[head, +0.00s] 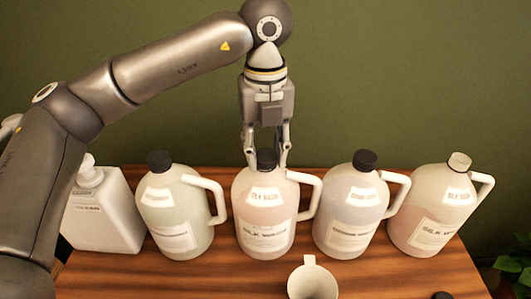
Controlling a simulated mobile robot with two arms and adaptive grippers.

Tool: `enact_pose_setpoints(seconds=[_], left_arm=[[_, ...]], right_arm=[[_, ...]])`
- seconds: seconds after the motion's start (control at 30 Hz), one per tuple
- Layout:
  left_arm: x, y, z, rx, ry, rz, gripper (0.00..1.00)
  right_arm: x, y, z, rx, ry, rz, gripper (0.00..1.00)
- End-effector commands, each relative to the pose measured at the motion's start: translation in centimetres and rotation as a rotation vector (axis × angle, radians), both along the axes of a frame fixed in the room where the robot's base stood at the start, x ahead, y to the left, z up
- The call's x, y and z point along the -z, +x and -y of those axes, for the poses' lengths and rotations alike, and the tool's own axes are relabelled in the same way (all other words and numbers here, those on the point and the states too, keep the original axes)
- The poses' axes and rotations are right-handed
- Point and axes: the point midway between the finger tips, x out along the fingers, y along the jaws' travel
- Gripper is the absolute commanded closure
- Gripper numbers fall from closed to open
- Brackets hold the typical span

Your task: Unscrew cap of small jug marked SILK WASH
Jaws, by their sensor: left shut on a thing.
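A translucent jug (264,213) with a pinkish lower part and a white handle on its right stands upright in the middle of the table. Its lower label appears to read SILK WASH. Its black cap (266,158) sits at the neck. My left gripper (267,162) comes down from above and is shut on this cap, one finger on each side. Another jug (437,210) at the far right has a label starting SILK W and a pale top. My right gripper is not in view.
Black-capped jugs stand close on the left (174,210) and right (350,208) of the held one. A white pump bottle (103,212) is at the far left. A white funnel (312,280) and a dark round item (441,295) are at the front of the wooden table (200,281).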

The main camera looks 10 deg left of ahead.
Motion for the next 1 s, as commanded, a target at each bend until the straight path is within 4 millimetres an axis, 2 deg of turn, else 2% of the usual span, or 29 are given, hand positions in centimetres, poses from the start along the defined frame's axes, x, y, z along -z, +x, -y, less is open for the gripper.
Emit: enact_pose_setpoints(seconds=[0.23,0.53,0.57,0.7,1.0], left_arm=[[0.09,0.00,0.02,-0.251,0.000,0.001,0.93],[-0.01,-0.01,0.03,-0.286,0.000,0.000,0.93],[-0.01,-0.01,0.03,-0.285,0.000,0.000,0.62],[-0.01,-0.01,0.01,-0.285,0.000,0.000,0.44],[-0.01,0.00,0.01,-0.284,0.000,0.000,0.42]], right_arm=[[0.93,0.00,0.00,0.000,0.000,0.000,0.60],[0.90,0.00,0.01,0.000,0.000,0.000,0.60],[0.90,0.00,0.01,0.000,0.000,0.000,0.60],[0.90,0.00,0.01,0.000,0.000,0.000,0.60],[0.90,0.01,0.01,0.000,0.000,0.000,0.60]])
